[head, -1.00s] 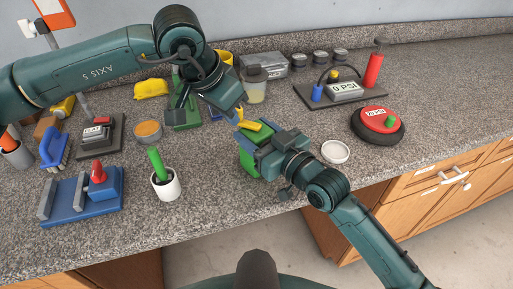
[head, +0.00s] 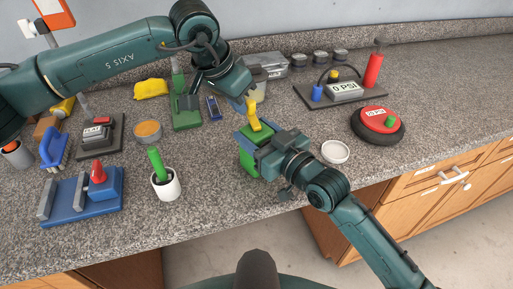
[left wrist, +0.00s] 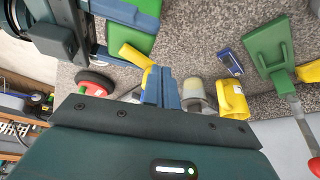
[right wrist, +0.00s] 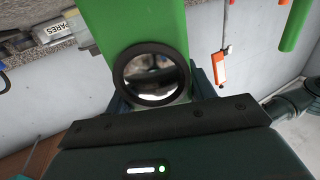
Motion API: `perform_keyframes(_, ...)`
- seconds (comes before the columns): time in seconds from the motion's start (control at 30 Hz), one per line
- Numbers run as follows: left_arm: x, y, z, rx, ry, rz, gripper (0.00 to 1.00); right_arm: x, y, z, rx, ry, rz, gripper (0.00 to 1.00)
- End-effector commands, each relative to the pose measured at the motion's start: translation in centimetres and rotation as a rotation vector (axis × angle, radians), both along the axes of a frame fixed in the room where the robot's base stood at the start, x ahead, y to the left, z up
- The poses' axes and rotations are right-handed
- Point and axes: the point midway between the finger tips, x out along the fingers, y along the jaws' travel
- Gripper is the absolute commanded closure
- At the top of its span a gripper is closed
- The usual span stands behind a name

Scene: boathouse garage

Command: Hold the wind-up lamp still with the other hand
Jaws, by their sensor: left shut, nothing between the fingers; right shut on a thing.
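The wind-up lamp (head: 248,162) is a green box with a yellow crank (head: 255,120) on top, near the counter's front. My right gripper (head: 258,144) is shut on its body from the front right. In the right wrist view the green body (right wrist: 140,18) and its round black-rimmed lens (right wrist: 151,74) sit between the fingers. My left gripper (head: 249,98) is shut with nothing between its fingers, just above and behind the lamp at the crank's end. In the left wrist view the crank (left wrist: 134,55) lies beside the blue fingers (left wrist: 160,88); whether they touch is unclear.
A white cup with a green handle (head: 166,188) and a blue clamp-like stand (head: 85,205) are to the left. A pump board (head: 340,92) stands behind. The right counter is clear.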

Motion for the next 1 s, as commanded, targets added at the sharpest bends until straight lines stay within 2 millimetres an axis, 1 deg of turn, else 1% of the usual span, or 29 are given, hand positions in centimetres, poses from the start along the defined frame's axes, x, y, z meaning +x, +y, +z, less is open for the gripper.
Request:
perform_keyframes(0.3,0.2,-0.2,0.0,0.000,-0.001,0.000,1.00,0.0,0.0,0.0,-0.001,-0.001,-0.001,0.82)
perform_keyframes(0.6,1.1,-1.7,0.0,0.000,-0.002,-0.001,1.00,0.0,0.0,0.0,-0.001,-0.001,0.000,0.82)
perform_keyframes(1.0,1.1,-2.2,0.0,0.000,-0.001,-0.001,1.00,0.0,0.0,0.0,-0.001,-0.001,0.000,0.82)
